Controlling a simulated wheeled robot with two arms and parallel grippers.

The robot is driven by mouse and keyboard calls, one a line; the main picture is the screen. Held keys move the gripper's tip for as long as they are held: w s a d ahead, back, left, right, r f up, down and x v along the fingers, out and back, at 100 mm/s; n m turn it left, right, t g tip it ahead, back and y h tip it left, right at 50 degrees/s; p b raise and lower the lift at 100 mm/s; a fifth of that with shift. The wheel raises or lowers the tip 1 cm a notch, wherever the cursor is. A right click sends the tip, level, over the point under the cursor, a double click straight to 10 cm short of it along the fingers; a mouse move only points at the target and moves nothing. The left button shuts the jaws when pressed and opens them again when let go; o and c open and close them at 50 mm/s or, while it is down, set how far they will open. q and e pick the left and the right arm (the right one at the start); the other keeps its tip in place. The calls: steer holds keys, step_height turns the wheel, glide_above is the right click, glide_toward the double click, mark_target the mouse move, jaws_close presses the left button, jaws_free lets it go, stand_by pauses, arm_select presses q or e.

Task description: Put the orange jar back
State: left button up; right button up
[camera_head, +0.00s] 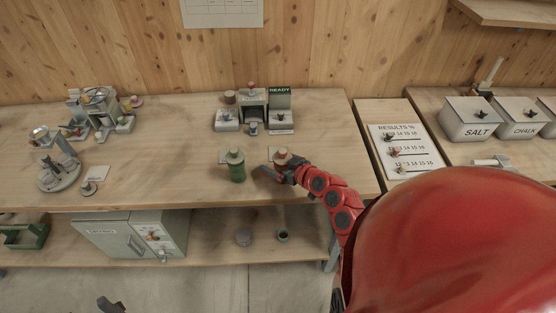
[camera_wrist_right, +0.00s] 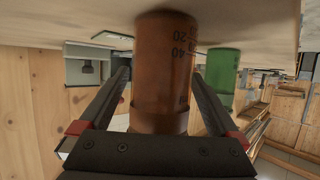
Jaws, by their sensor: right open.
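The orange jar (camera_head: 281,156) stands on the main table near its front edge, partly hidden behind my right gripper (camera_head: 271,173). In the right wrist view, which is upside down, the brown-orange jar (camera_wrist_right: 165,70) with dark scale marks is between the two fingers of my right gripper (camera_wrist_right: 160,76). The fingers are open, one on each side, with gaps to the jar. A green jar (camera_head: 237,166) stands just to the left; it also shows in the wrist view (camera_wrist_right: 222,75). A dark tip, likely my left gripper (camera_head: 110,304), shows at the bottom edge; its jaws are unclear.
A device with a READY sign (camera_head: 280,108) stands behind the jars. Lab devices (camera_head: 98,110) stand at left. A results board (camera_head: 404,150) and bins marked SALT (camera_head: 478,118) and CHALK are at right. A lower shelf (camera_head: 210,245) holds a grey cabinet (camera_head: 120,232).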

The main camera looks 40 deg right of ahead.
steer(key=shift+r, duration=0.2)
steer(key=shift+s+d, duration=0.15)
steer(key=shift+s, duration=0.1)
steer(key=b+v, duration=0.2)
steer(key=v, duration=0.9)
steer(key=shift+s+b, duration=0.25)
steer(key=shift+b, duration=0.15)
steer(key=shift+r, duration=0.15)
